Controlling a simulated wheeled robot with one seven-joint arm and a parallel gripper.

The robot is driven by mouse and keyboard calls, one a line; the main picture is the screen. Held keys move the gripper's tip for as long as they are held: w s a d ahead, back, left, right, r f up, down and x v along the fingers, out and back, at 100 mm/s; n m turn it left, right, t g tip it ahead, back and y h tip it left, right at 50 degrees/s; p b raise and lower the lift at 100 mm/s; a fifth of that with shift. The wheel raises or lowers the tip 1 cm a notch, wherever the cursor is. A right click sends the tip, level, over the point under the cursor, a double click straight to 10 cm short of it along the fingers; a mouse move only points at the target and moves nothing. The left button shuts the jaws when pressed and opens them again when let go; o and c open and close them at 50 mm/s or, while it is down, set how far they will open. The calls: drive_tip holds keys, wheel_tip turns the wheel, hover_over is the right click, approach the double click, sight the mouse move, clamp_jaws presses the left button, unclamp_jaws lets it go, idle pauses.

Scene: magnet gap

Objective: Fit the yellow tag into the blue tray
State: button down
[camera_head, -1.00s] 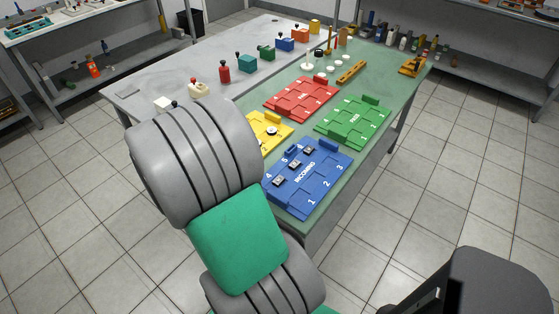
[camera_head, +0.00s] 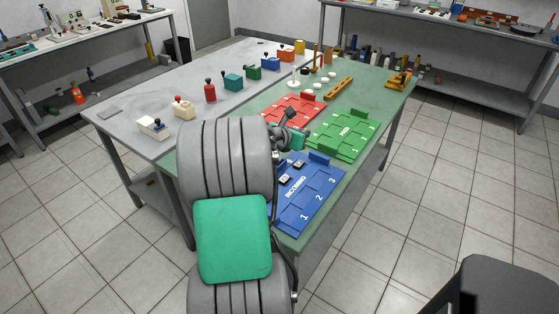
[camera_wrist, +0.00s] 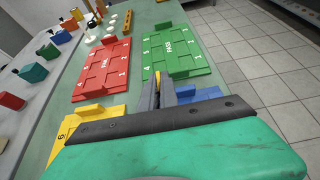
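The blue tray (camera_head: 311,203), marked INCOMING, lies at the near end of the green table, partly behind my arm in the head view. Small metal pieces (camera_head: 298,164) sit in its far slots. In the wrist view only a bit of the blue tray (camera_wrist: 208,93) shows past my gripper. My gripper (camera_wrist: 160,82) has its fingers close together with a small yellow sliver between the tips, which looks like the yellow tag (camera_wrist: 158,75); most of it is hidden.
A red tray (camera_wrist: 103,70) and a green tray (camera_wrist: 180,55) lie beyond my gripper. A yellow tray (camera_wrist: 75,124) is at the lower left of the wrist view.

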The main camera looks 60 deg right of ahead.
drive_tip(key=w+f, duration=0.2)
drive_tip(key=w+a+f, duration=0.1)
drive_tip(key=w+f, duration=0.1)
drive_tip(key=w+a+f, duration=0.1)
drive_tip(key=w+f, duration=0.1)
drive_tip(key=shift+w+a+f+b, duration=0.15)
drive_tip(key=shift+a+f+b, duration=0.1)
drive_tip(key=shift+b, duration=0.1)
drive_tip(key=f, duration=0.3)
drive_tip(key=shift+w, duration=0.2)
drive_tip(key=shift+f, duration=0.3)
drive_tip(key=c, duration=1.6)
unclamp_jaws()
drive_tip(key=shift+r, duration=0.1)
